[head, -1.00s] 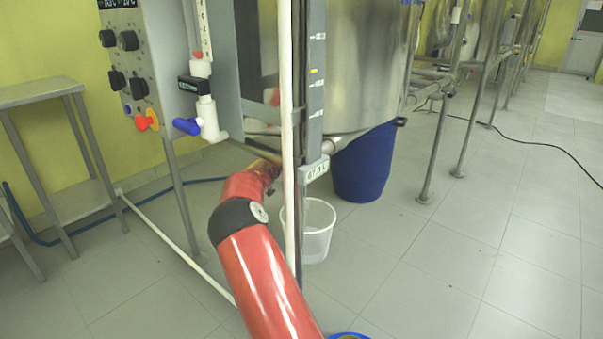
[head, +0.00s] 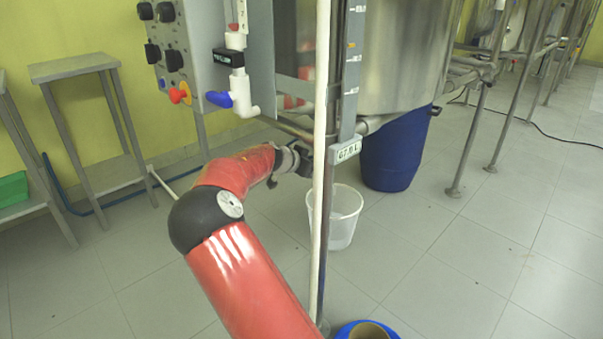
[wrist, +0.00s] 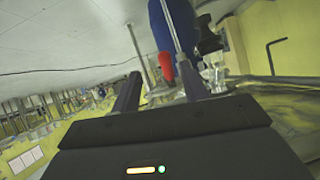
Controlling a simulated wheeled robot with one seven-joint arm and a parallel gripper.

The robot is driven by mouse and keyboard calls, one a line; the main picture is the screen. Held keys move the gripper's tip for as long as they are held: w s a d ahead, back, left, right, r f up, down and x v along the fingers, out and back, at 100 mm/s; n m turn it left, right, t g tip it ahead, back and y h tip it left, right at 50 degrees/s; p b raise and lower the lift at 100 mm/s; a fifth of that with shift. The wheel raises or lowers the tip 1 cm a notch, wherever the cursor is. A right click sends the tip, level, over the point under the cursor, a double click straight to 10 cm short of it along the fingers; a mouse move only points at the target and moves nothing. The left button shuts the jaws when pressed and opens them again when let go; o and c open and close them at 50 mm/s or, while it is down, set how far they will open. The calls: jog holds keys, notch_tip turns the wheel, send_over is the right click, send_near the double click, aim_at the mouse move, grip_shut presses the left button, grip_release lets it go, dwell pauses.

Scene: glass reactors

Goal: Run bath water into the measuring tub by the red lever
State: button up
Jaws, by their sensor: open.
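The red lever (wrist: 167,66) shows in the wrist view beyond my fingertips and between them, beside metal fittings. It cannot be made out in the head view. My gripper (wrist: 158,74) is open, with a dark finger on either side and nothing held. In the head view my gripper (head: 303,157) is below the control panel, partly behind a white upright pipe. A translucent white tub (head: 343,222), likely the measuring tub, stands on the floor below and right of my gripper. The pipe crosses its left part. I cannot tell whether it holds water.
A steel vessel (head: 405,55) stands above a blue drum (head: 395,150). A valve with a blue handle (head: 219,99) and a red-and-yellow knob (head: 180,95) are at the panel. A grey stand (head: 75,68) is on the left. The right floor is largely clear.

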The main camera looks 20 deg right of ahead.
jog(key=shift+s+a, duration=0.35)
jog(key=shift+a, duration=0.3)
jog(key=shift+s+a, duration=0.35)
jog(key=shift+a, duration=0.25)
jog(key=shift+s+a, duration=0.35)
jog(key=shift+a, duration=0.3)
